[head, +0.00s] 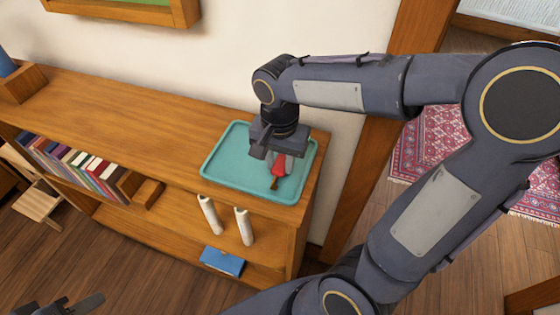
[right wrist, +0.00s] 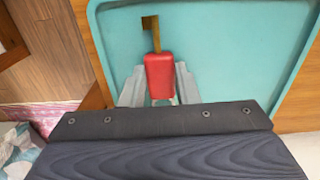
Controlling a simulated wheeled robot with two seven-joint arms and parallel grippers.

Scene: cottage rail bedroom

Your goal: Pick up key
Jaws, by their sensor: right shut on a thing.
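The key has a red head and a brass shaft. In the head view the key (head: 277,171) is at the teal tray on the shelf top, under my right gripper (head: 277,160). In the right wrist view the key (right wrist: 158,75) points away from the gripper, its brass bit over the tray floor. My right gripper (right wrist: 158,88) is shut on the red head, one finger on each side. Whether the key touches the tray I cannot tell. My left gripper (head: 70,305) shows only in part at the bottom left edge, away from the key.
The teal tray (head: 215,170) lies at the right end of the wooden shelf unit (head: 130,110). Books (head: 85,165), white bottle-like things (head: 243,226) and a blue box (head: 222,261) stand below. A patterned rug (head: 435,140) lies beyond the doorway at right.

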